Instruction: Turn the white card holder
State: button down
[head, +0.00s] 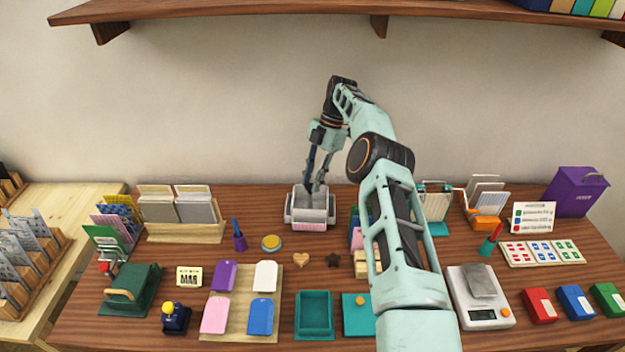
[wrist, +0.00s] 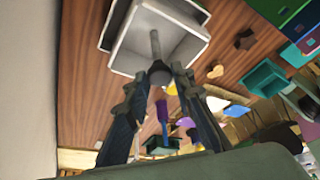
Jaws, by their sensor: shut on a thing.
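The white card holder (head: 290,212) stands at the back middle of the table, a pale box-like holder with a pinkish front. My gripper (head: 315,187) reaches down to it from above. In the wrist view the holder (wrist: 128,59) fills the top, with a grey post (wrist: 155,44) inside it ending in a round knob. My gripper's fingertips (wrist: 159,77) are closed on this knob, one finger on each side. The exact contact is small and partly hidden by the fingers.
A wooden card rack (head: 185,233) stands to the left, and a heart piece (head: 301,260) and dark star (head: 333,260) lie in front. Colored items stand close on the right, partly behind my arm. A shelf (head: 250,10) runs above along the wall.

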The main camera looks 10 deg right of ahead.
jog(key=c, duration=1.7)
grip_release()
jog(key=shift+o, duration=0.2)
jog(key=shift+m+b, duration=0.3)
jog(key=shift+b, duration=0.05)
